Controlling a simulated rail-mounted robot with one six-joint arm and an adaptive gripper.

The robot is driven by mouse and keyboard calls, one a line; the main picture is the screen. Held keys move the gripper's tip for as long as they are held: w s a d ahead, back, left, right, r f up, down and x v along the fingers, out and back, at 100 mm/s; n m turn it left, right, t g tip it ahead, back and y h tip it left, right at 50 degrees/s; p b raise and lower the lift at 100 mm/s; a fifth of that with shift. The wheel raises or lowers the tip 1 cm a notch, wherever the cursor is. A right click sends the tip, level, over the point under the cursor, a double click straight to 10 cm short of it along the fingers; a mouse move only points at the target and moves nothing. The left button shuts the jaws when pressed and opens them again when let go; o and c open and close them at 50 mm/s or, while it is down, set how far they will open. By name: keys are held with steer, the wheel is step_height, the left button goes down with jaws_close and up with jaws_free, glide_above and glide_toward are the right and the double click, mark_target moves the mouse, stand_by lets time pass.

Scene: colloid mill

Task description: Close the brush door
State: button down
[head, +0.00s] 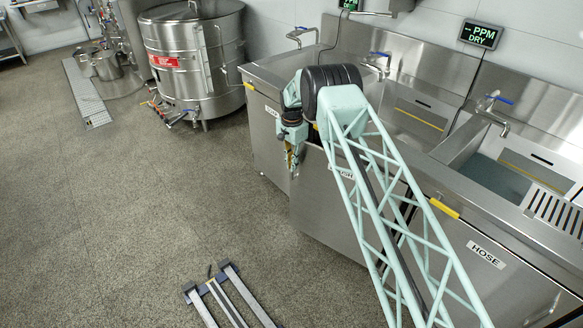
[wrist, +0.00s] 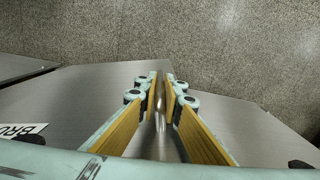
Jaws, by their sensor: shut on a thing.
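The brush door (head: 322,215) is a brushed-steel cabinet panel under the middle sink. Its left edge stands out from the neighbouring cabinet front, so it looks part open. My arm hides much of its label in the head view. In the wrist view, the door (wrist: 95,95) fills the middle, with a partly cut-off label starting "BR" at lower left. My gripper (head: 292,170) is at the door's upper left. In the wrist view, my gripper's yellow-padded fingers (wrist: 161,90) are shut around a thin shiny bar, the door handle (wrist: 160,118).
The hose door (head: 490,260) is at right, and another labelled cabinet (head: 265,135) is at left. Sink taps (head: 495,110) stand above. A steel tank (head: 195,60) is at the back. A low metal frame (head: 228,295) lies on the floor. The floor left of the door is clear.

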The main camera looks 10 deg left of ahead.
steer(key=shift+d+f, duration=0.1)
steer(key=c, duration=2.8)
jaws_free()
steer(key=shift+d, duration=0.1)
step_height(320, 180, up, 12)
steer(key=shift+r, duration=0.1)
